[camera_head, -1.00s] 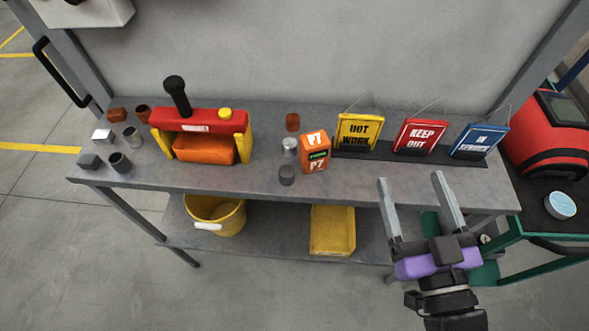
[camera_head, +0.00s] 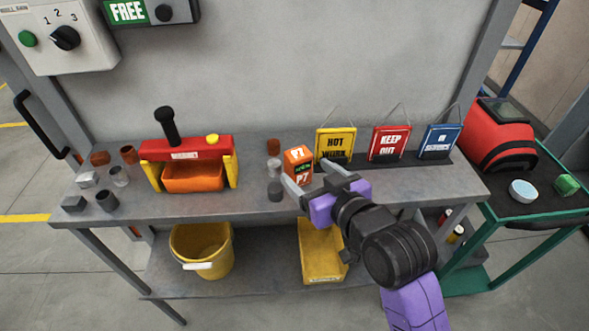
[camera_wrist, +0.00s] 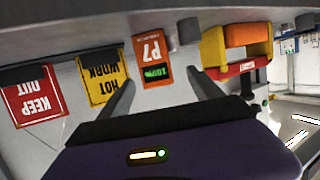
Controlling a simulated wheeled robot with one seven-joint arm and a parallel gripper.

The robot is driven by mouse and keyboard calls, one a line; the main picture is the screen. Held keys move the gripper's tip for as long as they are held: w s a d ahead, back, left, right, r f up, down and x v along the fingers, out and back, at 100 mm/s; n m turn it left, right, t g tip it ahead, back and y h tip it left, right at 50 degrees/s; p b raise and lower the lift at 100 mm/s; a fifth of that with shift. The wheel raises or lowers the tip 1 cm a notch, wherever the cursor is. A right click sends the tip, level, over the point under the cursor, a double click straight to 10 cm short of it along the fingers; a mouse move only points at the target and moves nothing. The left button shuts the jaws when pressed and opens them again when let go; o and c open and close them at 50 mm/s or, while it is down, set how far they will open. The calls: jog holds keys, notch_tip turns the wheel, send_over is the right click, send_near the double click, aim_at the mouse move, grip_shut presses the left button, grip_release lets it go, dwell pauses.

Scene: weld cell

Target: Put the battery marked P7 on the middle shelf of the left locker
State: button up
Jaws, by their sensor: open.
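The orange battery marked P7 (camera_head: 298,160) stands upright on the grey workbench in the head view. In the wrist view, the battery (camera_wrist: 153,58) appears upside down ahead of the fingers and between their lines, with a green-lit display on its face. My gripper (camera_head: 308,178) is open and empty. Its fingertips are close to the battery on its front right side, and one finger overlaps the battery's lower edge in the head view. I cannot tell whether they touch it. The left locker and its middle shelf are not in view.
The yellow HOT WORK sign (camera_head: 336,146) stands just right of the battery, with a red KEEP OUT sign (camera_head: 389,143) and a blue sign beyond. Small cylinders (camera_head: 275,190) stand close on its left. A red-and-yellow device (camera_head: 187,150) is further left. The bench front (camera_head: 200,217) is bare.

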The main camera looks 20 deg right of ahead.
aim_at(303, 165)
jog(key=shift+d+p+x, duration=0.15)
jog(key=shift+p+x, duration=0.05)
jog(key=shift+x, duration=1.35)
jog(key=shift+d+p+x, duration=0.15)
jog(key=shift+d+x, duration=0.05)
jog(key=shift+x, duration=1.4)
jog(key=shift+r, duration=0.2)
grip_shut()
